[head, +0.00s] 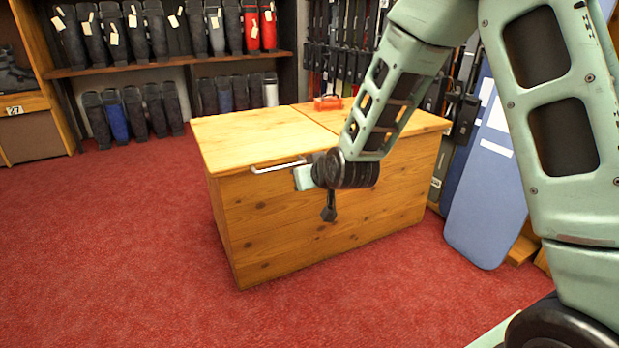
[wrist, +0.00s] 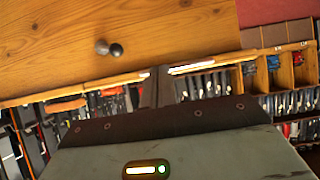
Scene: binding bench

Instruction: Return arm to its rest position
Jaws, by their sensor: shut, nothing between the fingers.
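My arm reaches in from the right in the head view and bends down in front of a wooden chest. The pale green body of my gripper (head: 304,178) is beside the right end of the chest's metal handle; its fingers are not distinct there. In the wrist view my gripper (wrist: 159,85) has its dark fingers together, with nothing visible between them. That view is upside down, with the carpet at the top. I cannot tell whether the gripper touches the handle.
The wooden chest (head: 265,229) has a shut lid, a metal handle (head: 278,165) and a dark knob (wrist: 110,48) on its front. A small red object (head: 328,103) lies on top. Shelves of boots (head: 170,65) stand behind; a blue board (head: 488,190) leans right. Red carpet (head: 110,235) is clear left.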

